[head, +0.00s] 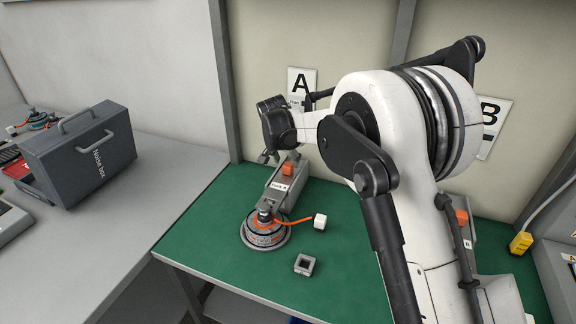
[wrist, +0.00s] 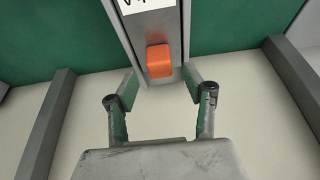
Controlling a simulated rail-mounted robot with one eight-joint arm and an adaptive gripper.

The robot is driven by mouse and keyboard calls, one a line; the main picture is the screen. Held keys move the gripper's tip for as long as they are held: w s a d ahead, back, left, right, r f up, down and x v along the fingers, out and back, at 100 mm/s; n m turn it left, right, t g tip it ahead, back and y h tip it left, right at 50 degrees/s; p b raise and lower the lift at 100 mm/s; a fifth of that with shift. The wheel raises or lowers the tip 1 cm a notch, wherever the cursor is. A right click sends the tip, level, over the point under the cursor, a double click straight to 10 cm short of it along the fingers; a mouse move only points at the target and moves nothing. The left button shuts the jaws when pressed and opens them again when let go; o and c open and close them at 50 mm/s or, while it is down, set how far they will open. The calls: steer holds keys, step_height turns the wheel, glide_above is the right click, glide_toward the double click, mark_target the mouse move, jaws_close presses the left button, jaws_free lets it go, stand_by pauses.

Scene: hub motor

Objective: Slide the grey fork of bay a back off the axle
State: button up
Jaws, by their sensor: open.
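The grey fork of bay A (head: 279,188) lies on the green bench under the "A" sign, with an orange grip block (head: 288,169) on top. Its front end meets the hub motor (head: 264,232), a round grey disc with an orange cable. Whether the fork is around the axle is too small to tell. In the wrist view the orange block (wrist: 159,60) sits on the grey slide (wrist: 153,22). My gripper (wrist: 161,76) is open and empty, its fingertips on either side of the block's line. I cannot tell how high above it they are. In the head view my gripper (head: 268,157) is behind the block.
A white cube connector (head: 320,221) ends the orange cable. A grey square socket (head: 305,264) lies on the green mat in front of it. Bay B's orange block (head: 461,217) is partly behind my arm. A dark "Noise box" (head: 85,155) stands on the left bench.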

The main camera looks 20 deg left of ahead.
mark_target(288, 164)
steer(key=shift+x, duration=1.9)
jaws_close()
